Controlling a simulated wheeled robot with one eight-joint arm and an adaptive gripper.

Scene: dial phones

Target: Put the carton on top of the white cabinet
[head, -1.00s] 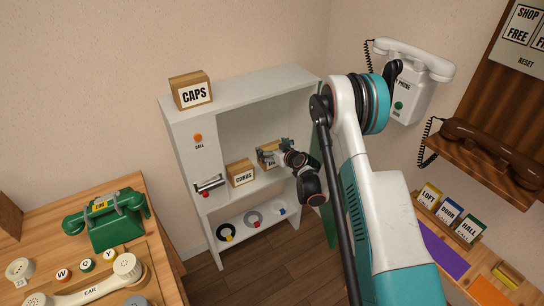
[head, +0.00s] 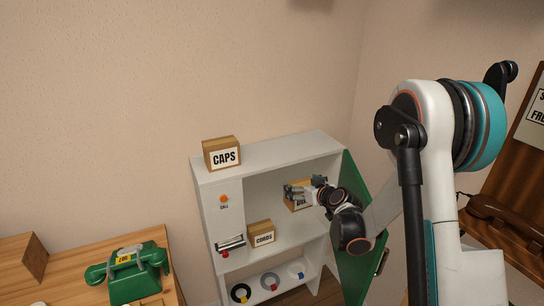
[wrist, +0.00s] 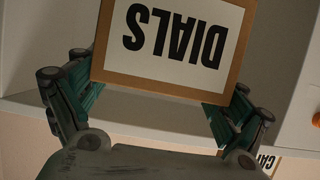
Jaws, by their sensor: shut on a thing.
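My gripper (head: 301,190) is shut on a brown carton (head: 297,203) with a white label. In the wrist view the label of the carton (wrist: 180,35) reads DIALS upside down, with one finger at each side of it. The white cabinet (head: 285,155) stands against the wall. The held carton is at its open upper compartment, below the top board and above the level of the CORDS carton. The arm hides part of the opening. I cannot tell how far inside the carton is.
A CAPS carton (head: 222,153) stands on the cabinet top's left end; the top to its right is clear. A CORDS carton (head: 261,234) sits on the shelf. The green door (head: 354,240) hangs open at the right. A green phone (head: 133,277) is on the left desk.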

